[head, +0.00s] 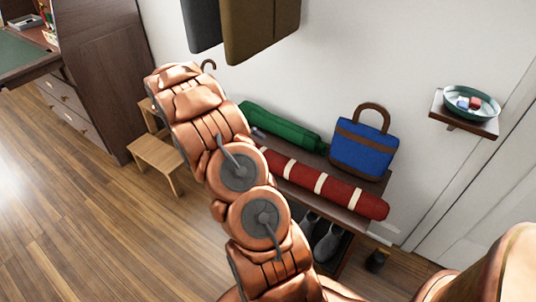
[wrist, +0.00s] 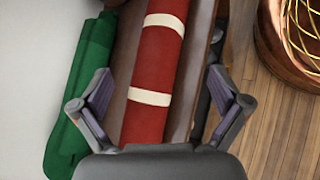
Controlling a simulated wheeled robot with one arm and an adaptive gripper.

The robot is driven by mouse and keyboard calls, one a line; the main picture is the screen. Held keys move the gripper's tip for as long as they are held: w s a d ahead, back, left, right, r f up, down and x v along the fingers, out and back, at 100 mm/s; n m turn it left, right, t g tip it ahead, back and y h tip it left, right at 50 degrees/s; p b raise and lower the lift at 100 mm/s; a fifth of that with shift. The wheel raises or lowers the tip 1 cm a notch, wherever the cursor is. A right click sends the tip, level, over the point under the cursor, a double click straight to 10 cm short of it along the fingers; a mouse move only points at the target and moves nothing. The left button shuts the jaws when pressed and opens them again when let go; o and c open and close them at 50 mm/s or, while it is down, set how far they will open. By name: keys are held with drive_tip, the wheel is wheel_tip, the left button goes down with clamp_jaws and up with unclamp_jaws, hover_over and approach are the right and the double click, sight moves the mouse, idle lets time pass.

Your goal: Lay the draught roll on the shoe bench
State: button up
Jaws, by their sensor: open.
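A long red roll with cream bands (head: 345,192), which I take to be the draught roll, lies lengthwise along the front of the shoe bench (head: 352,219). In the wrist view the red roll (wrist: 158,60) runs up the middle, with bare bench top (wrist: 122,72) beside it. My gripper (wrist: 160,104) is open, its fingers apart on either side of the roll, not closed on it. How high the fingers are above the bench I cannot tell. In the head view my arm hides the gripper and the roll's left end.
A green roll (head: 275,125) lies behind the red one, along the wall. A blue handbag (head: 363,148) stands at the bench's right end. Shoes (head: 328,243) are beneath. A wall shelf (head: 463,122) holds a dish. Coats (head: 262,30) hang above; a wooden step stool (head: 157,155) stands left.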

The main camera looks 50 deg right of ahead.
drive_tip(key=s+a+r+m+t+y, duration=0.1)
drive_tip(key=s+a+r, duration=0.3)
drive_tip(key=a, duration=0.5)
drive_tip(key=s+a+r+t+y, duration=0.2)
drive_tip(key=a+r, duration=0.5)
drive_tip(key=a, duration=0.2)
drive_tip(key=s+a+r+t+y, duration=0.2)
drive_tip(key=s+a+y, duration=0.1)
drive_tip(key=s+a, duration=1.2)
drive_tip(key=a, duration=0.3)
drive_tip(key=shift+a+r+t+y, duration=0.3)
drive_tip(key=shift+a+r, duration=0.05)
drive_tip(key=shift+a, duration=0.05)
wheel_tip(320, 180, up, 27)
drive_tip(key=t+p, duration=0.1)
drive_tip(key=p, duration=2.4)
drive_tip(key=shift+s+p, duration=0.15)
drive_tip(key=shift+p, duration=0.2)
